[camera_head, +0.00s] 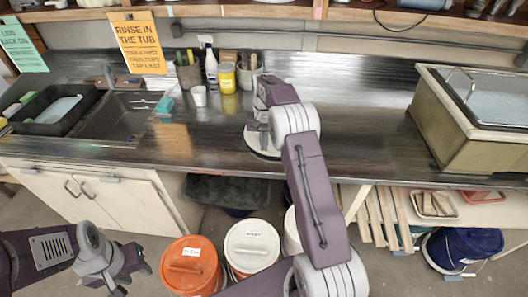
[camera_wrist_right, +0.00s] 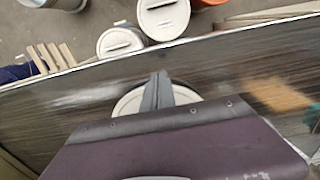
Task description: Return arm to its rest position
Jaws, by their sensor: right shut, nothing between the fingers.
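My right arm reaches over the dark counter in the head view, with its gripper (camera_head: 262,128) low over a round white lid-like disc (camera_head: 262,154). In the right wrist view the right gripper's fingers (camera_wrist_right: 158,80) are together and empty, in front of the white disc (camera_wrist_right: 186,94). Whether the fingertips touch the disc is not clear. My left gripper (camera_head: 130,276) is at the lower left of the head view, in front of the cabinet, its fingers apart and empty.
An orange bucket (camera_head: 190,268), a white-lidded bucket (camera_head: 252,243) and another white bucket (camera_head: 292,236) stand below the counter edge. A bottle (camera_head: 211,68), yellow jar (camera_head: 227,80) and cup (camera_head: 199,97) stand behind.

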